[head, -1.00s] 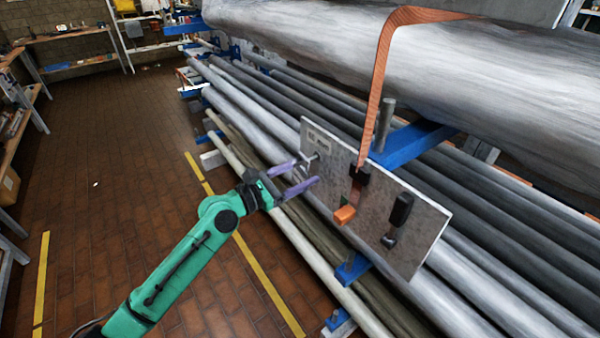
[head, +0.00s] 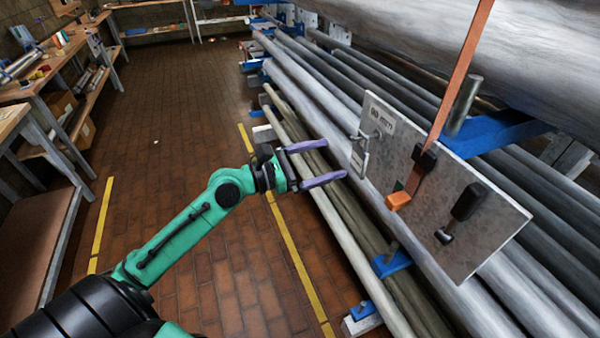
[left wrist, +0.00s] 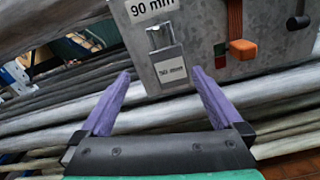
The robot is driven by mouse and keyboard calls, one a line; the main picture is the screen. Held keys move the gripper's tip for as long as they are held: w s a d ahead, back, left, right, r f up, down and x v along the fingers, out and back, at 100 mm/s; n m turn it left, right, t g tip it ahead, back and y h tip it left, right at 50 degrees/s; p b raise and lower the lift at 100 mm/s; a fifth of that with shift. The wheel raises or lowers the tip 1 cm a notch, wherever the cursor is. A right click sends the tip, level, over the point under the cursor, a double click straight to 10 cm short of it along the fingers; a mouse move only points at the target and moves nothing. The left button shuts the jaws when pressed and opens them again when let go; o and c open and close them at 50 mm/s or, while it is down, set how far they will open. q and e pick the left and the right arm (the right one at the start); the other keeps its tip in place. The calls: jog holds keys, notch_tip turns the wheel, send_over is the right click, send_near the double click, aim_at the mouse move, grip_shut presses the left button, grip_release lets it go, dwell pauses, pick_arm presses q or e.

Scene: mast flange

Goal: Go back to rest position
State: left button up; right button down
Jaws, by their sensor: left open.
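My left gripper (head: 322,163) is open and empty. Its two purple fingers stand apart from the grey metal plate (head: 440,190), to the left of it in the head view. The plate is also in the left wrist view (left wrist: 210,40), above and beyond my fingers (left wrist: 160,95). My right gripper is not in view.
Long grey pipes (head: 330,130) lie on a rack with blue supports (head: 392,262) at right. A black-handled latch (head: 468,202) sits on the plate. Workbenches (head: 40,110) line the left side. The brick floor (head: 160,150) with yellow lines is clear between.

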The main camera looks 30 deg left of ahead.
pick_arm(q)
jog(key=b+v, duration=0.2)
jog(key=v, duration=0.4)
jog(key=w+a+f+y, duration=0.1)
jog(key=a+f+y, duration=0.2)
jog(key=a+f, duration=0.4)
jog(key=w+a+f+y, duration=0.25)
jog(key=a+f, duration=0.25)
jog(key=f, duration=0.5)
jog(key=s+a+f+m+g+y, duration=0.2)
jog(key=s+a+f+m+y, duration=0.15)
jog(key=f, duration=0.75)
jog(key=s+a+f+m+g+y, duration=0.2)
jog(key=s+f, duration=0.3)
jog(key=f, duration=0.6)
jog(key=s+d+f+m+g, duration=0.3)
jog(key=s+f+m, duration=0.2)
jog(key=s+f, duration=0.3)
jog(key=s+d+f+m+g, duration=0.2)
jog(key=s+f+m, duration=0.3)
jog(key=s+f, duration=0.3)
jog(key=s+d+f+m+g, duration=0.2)
jog(key=s+d+f+m, duration=0.2)
jog(key=s+m, duration=0.2)
jog(key=s+d+f+m+g, duration=0.2)
jog(key=s+d+f+m, duration=0.2)
jog(key=s+m, duration=0.3)
jog(key=shift+s+d+f, duration=0.2)
jog(key=shift+d+f, duration=0.1)
jog(key=shift+d, duration=0.2)
